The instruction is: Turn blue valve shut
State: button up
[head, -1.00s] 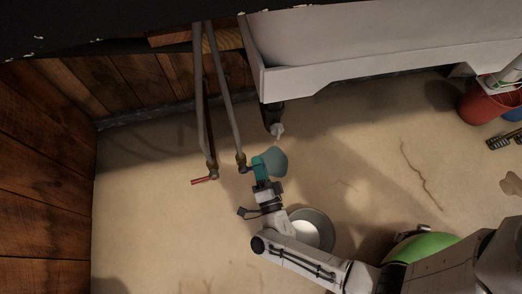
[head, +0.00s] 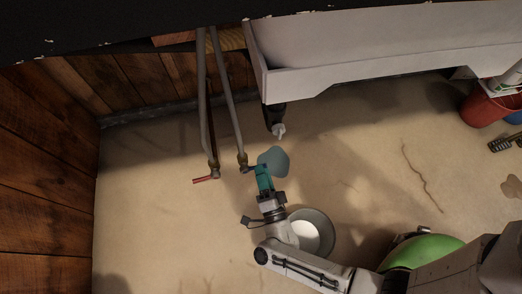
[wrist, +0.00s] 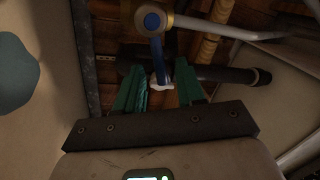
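The blue valve (head: 250,169) sits at the lower end of the right pipe in the head view, small and partly covered near my gripper. In the wrist view its blue lever (wrist: 158,49) hangs from a round hub with a blue centre, and its lower end lies between my fingers. My gripper (wrist: 160,68) has green fingers standing apart, with a visible gap on both sides of the lever. In the head view my gripper (head: 263,172) is just to the right of and below the valve. Whether a finger touches the lever cannot be told.
A red-handled valve (head: 206,179) ends the left pipe. A blue-grey puddle (head: 274,161) lies beside my gripper. A round metal pail (head: 324,226) stands close to my arm. A white trough (head: 390,55) runs along the back wall. Floor at left is clear.

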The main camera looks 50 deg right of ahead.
jog(key=v, duration=0.4)
jog(key=shift+s+a+f, duration=0.1)
jog(key=shift+s+a, duration=0.05)
jog(key=shift+s, duration=0.15)
jog(key=shift+c, duration=0.2)
